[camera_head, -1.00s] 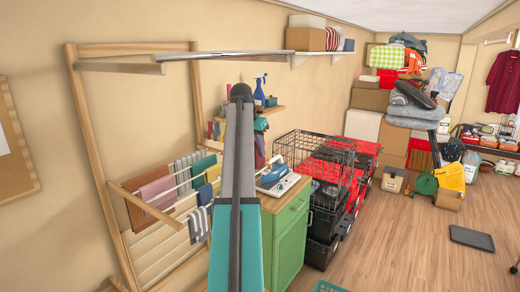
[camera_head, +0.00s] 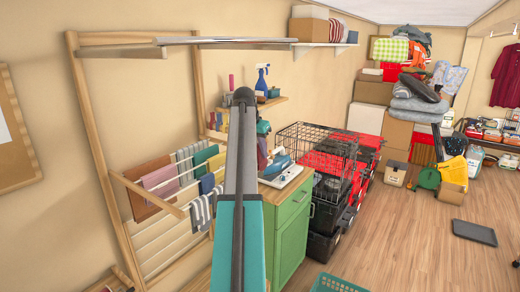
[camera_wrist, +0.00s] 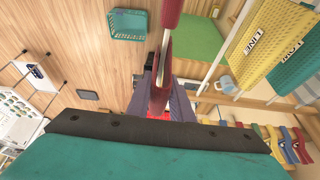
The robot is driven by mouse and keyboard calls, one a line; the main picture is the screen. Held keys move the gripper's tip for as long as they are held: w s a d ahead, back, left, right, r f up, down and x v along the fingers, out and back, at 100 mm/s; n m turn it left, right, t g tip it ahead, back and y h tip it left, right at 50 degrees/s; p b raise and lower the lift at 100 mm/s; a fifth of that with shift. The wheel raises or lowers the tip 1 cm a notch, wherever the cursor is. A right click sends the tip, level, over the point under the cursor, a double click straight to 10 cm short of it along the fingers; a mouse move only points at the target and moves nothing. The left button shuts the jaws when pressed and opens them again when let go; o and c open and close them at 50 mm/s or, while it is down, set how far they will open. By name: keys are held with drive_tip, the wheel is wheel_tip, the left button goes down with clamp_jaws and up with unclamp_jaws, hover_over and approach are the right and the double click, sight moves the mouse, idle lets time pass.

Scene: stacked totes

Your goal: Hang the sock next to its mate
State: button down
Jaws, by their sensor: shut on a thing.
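In the head view my own arm hides most of the gripper and the cloth. A wooden drying rack (camera_head: 150,196) stands at left with towels and cloths on its rails. A grey-and-white striped cloth (camera_head: 202,211) hangs near its front end; I cannot tell whether it is the mate. A yellow cloth (camera_wrist: 262,38) hangs at upper right in the wrist view.
A green cabinet (camera_head: 293,236) with an iron on top stands right of the rack. Black crates and a wire cage (camera_head: 318,140) stand beyond it. A teal basket (camera_wrist: 128,24) lies on the floor. A wall shelf (camera_head: 330,45) is above. Open wooden floor lies at right.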

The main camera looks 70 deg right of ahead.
sight(260, 166)
drive_tip(key=shift+f+b, duration=1.25)
drive_tip(key=shift+f, duration=2.4)
drive_tip(key=c, duration=1.5)
unclamp_jaws()
drive_tip(key=b+v, duration=0.4)
drive_tip(key=v, duration=0.8)
drive_tip(key=shift+r, duration=0.1)
drive_tip(key=shift+v, duration=0.8)
drive_tip(key=shift+s, duration=0.1)
